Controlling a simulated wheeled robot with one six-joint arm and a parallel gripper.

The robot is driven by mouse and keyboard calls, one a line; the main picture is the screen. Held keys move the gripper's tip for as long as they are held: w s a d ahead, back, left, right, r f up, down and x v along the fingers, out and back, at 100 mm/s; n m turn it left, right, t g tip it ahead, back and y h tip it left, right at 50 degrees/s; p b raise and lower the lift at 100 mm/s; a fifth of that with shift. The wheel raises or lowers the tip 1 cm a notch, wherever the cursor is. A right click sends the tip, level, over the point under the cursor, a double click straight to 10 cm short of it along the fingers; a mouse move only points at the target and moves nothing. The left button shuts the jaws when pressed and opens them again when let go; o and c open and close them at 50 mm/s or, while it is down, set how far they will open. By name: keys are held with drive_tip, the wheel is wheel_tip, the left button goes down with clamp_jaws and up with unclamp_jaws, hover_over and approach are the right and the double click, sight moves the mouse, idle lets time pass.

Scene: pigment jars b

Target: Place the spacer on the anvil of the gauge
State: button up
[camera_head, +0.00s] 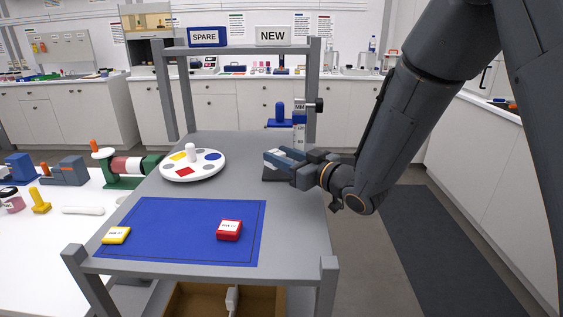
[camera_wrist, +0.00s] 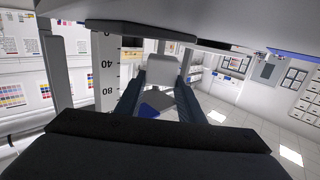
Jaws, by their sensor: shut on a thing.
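My gripper (camera_head: 279,160) is at the right side of the grey cart top, just in front of the gauge. In the wrist view its two blue fingers (camera_wrist: 160,88) are shut on a pale grey-white block, which looks to be the spacer (camera_wrist: 162,69). I cannot make the block out clearly in the head view. The gauge (camera_head: 300,132) stands upright at the cart's back right, with a scaled pale column, blue parts and a dark side knob. Its scale (camera_wrist: 107,70) shows left of the fingers in the wrist view. My gripper hides its lower part, and I cannot pick out the anvil.
A blue mat (camera_head: 180,232) on the cart carries a yellow block (camera_head: 116,235) and a red block (camera_head: 229,230). A round white palette (camera_head: 194,171) lies behind it. Grey posts (camera_head: 313,85) and the SPARE and NEW signs stand at the cart's back. The cart's middle is clear.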

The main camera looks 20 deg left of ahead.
drive_tip(key=shift+f, duration=0.95)
drive_tip(key=shift+f, duration=0.15)
drive_tip(key=o, duration=1.3)
drive_tip(key=shift+r, duration=0.2)
drive_tip(key=b+v, duration=0.1)
drive_tip(key=v, duration=1.1)
drive_tip(key=shift+f+b, duration=0.1)
drive_tip(key=shift+b, duration=0.2)
